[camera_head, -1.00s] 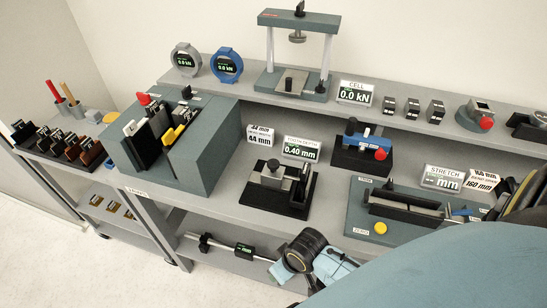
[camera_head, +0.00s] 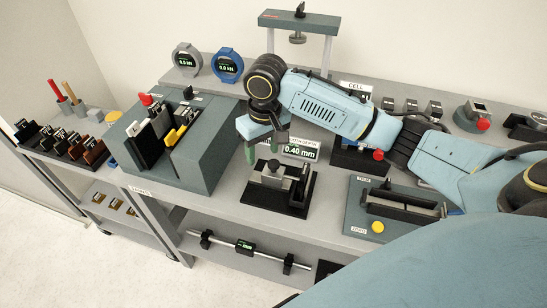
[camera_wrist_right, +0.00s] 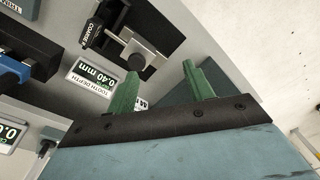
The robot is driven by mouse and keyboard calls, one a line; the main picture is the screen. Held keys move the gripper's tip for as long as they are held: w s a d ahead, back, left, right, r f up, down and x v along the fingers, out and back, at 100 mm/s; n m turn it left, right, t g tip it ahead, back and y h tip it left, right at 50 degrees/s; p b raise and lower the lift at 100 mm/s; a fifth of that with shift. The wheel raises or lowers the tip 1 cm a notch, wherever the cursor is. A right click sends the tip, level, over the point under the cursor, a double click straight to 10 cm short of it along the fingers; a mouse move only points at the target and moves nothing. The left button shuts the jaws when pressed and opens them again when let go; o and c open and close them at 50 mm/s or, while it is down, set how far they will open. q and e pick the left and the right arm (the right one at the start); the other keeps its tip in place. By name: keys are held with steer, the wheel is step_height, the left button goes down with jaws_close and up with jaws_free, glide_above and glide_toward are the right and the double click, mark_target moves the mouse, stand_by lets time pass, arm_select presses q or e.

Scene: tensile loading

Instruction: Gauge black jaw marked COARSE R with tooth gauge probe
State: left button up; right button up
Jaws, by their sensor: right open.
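The tooth gauge (camera_head: 272,197) is a black base with a grey block (camera_head: 271,178) and a dark knob on top, on the front bench. Its tooth depth display (camera_head: 301,149) reads 0.40 mm and also shows in the wrist view (camera_wrist_right: 88,78). An upright black piece stands at the gauge's right side; in the wrist view a black jaw (camera_wrist_right: 91,34) there has a white COARSE label, its last letter unclear. My right gripper (camera_head: 264,150) is open and empty above and behind the gauge, its green fingers (camera_wrist_right: 160,75) apart. My left gripper is not in view.
A grey-green rack (camera_head: 205,150) with several jaws stands left of the gauge. A stretch device (camera_head: 400,205) with a yellow button lies to the right. The load frame (camera_head: 298,20) stands on the back shelf. A silver bar (camera_head: 222,243) lies on the lower shelf.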

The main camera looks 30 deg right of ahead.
steer(key=m, duration=0.2)
glide_toward(274, 163)
steer(key=f, duration=0.8)
steer(key=shift+w+a+f, duration=0.15)
steer(key=shift+w+f, duration=0.1)
steer(key=shift+f, duration=0.05)
steer(key=shift+c, duration=0.3)
